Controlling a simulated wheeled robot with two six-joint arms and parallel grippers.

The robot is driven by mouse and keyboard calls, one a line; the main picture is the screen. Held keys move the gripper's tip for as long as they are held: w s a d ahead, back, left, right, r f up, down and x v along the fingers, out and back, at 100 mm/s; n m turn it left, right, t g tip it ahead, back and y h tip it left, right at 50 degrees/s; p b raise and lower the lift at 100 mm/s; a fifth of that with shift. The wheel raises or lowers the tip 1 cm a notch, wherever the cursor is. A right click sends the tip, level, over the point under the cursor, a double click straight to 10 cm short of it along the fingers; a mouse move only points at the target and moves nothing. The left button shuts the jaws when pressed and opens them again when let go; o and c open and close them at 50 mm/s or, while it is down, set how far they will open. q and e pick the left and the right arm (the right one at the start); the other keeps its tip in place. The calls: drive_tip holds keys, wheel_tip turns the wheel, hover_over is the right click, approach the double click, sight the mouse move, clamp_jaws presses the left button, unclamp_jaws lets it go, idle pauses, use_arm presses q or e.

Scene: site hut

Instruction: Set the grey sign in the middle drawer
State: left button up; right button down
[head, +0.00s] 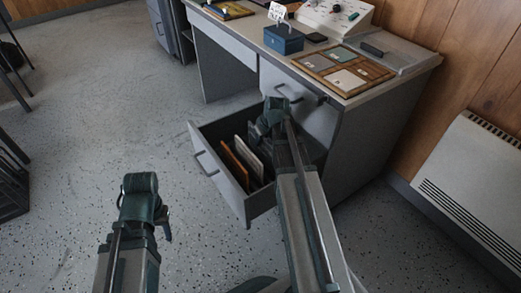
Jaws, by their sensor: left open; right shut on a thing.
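A grey drawer (243,201) in the desk's pedestal stands pulled out, below a closed drawer. An orange panel (235,167) and a pale panel (249,158) stand upright inside it. My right gripper (273,113) is over the back part of the open drawer, near the closed drawer's front. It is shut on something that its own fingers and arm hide. On the desk, a wooden tray (329,74) holds flat panels, among them a grey one (314,62) and a whitish one (346,79). My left gripper (141,184) is open and empty over the floor, left of the drawer.
The desk top (262,37) also carries a blue box (283,41), a dark phone-like item (316,38) and a control panel (337,15). A white heater (475,190) stands against the wall at right. The floor at left is clear, with dark furniture at the edge.

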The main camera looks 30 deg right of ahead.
sight(260, 155)
wheel_tip(260, 155, down, 4)
drive_tip(key=b, duration=0.3)
drive_tip(key=shift+r, duration=0.2)
drive_tip(key=shift+f, duration=0.1)
drive_tip(key=c, duration=1.4)
unclamp_jaws()
drive_tip(key=shift+f, duration=0.1)
drive_tip(key=o, duration=0.5)
